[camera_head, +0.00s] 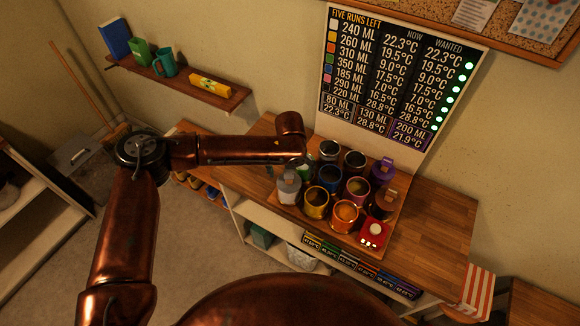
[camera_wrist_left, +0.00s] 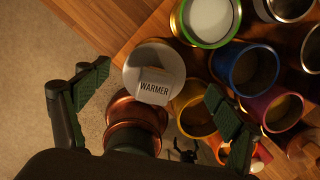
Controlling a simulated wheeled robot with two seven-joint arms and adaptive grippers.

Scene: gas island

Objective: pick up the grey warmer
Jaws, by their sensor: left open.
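The grey warmer (camera_head: 289,188) stands at the left front corner of the group of mugs on the wooden counter. In the left wrist view the warmer (camera_wrist_left: 157,68) shows its round grey top and a pale tag reading WARMER. My left gripper (camera_wrist_left: 158,98) is open, and its two dark green padded fingers are spread to the left and right of the warmer's near side in that view. No contact is visible. In the head view my left gripper is mostly hidden behind and below the copper wrist, just above the warmer. My right gripper is not in view.
A yellow mug (camera_head: 316,202) stands close to the warmer's right. A green-rimmed mug (camera_wrist_left: 208,18) and a blue mug (camera_wrist_left: 250,68) are also near. A red device (camera_head: 374,234) sits at the group's front right. The counter (camera_head: 430,245) is bare to the right.

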